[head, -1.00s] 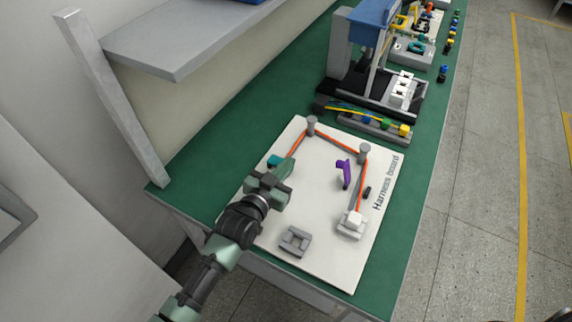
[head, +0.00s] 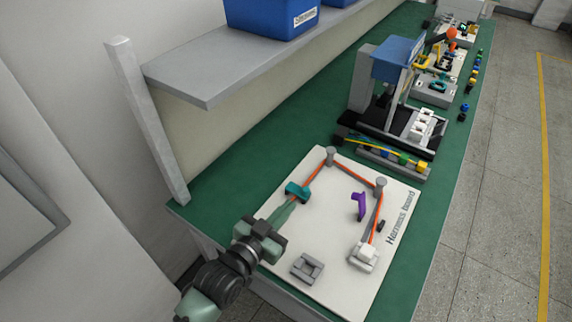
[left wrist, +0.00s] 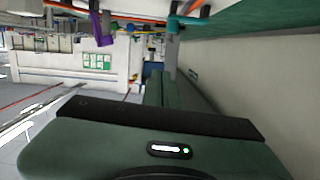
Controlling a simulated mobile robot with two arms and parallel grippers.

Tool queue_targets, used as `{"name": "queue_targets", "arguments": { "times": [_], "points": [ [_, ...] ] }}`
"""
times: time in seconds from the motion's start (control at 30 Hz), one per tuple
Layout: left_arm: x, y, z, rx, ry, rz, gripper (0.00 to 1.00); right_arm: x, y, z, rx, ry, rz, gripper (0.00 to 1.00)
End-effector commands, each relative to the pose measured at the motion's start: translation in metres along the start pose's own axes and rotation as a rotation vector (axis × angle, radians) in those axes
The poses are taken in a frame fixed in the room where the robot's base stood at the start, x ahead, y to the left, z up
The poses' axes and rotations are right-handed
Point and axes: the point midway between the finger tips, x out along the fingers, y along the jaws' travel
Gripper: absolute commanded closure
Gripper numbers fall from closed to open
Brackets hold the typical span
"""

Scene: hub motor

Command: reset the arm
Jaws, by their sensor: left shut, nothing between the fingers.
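My left gripper (head: 290,204) is shut and empty, its fingers pointing toward the back of the harness board (head: 330,245). In the head view its tips show just in front of a teal connector (head: 298,191) on the board's left side. I cannot tell whether they touch. An orange cable (head: 354,173) runs from this connector around two grey posts to a white connector (head: 367,252) at the right. In the left wrist view my shut fingers (left wrist: 160,90) reach away from the camera, with nothing between them. My right gripper is not in view.
A purple clip (head: 359,205) and a grey holder (head: 307,268) stand on the board. A rack with coloured wires (head: 395,160) and a blue-topped machine (head: 398,60) stand behind. A grey shelf (head: 230,75) with blue bins (head: 272,15) overhangs the green bench's left side.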

Motion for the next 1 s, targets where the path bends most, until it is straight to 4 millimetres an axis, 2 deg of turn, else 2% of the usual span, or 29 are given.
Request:
{"name": "queue_targets", "arguments": {
  "times": [0.2, 0.33, 0.37, 0.5, 0.6, 0.8, 1.0],
  "points": [
    [-0.004, -0.001, 0.003, -0.005, -0.02, -0.005, 1.0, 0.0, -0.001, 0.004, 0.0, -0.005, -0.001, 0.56],
    [-0.024, -0.008, 0.022, -0.036, -0.15, -0.034, 1.0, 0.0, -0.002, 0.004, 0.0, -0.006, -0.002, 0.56],
    [-0.033, -0.01, 0.03, -0.049, -0.2, -0.045, 1.0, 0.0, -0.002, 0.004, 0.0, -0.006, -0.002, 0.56],
    [-0.09, -0.026, 0.068, -0.116, -0.468, -0.116, 1.0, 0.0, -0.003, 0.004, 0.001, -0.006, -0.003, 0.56],
    [-0.129, -0.032, 0.087, -0.157, -0.618, -0.159, 1.0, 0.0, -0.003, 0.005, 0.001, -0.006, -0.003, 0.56],
    [-0.195, -0.038, 0.109, -0.224, -0.84, -0.227, 1.0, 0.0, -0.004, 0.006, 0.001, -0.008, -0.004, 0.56],
    [-0.252, -0.039, 0.12, -0.279, -1.008, -0.283, 1.0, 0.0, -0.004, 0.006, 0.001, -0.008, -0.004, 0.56]
  ]
}}
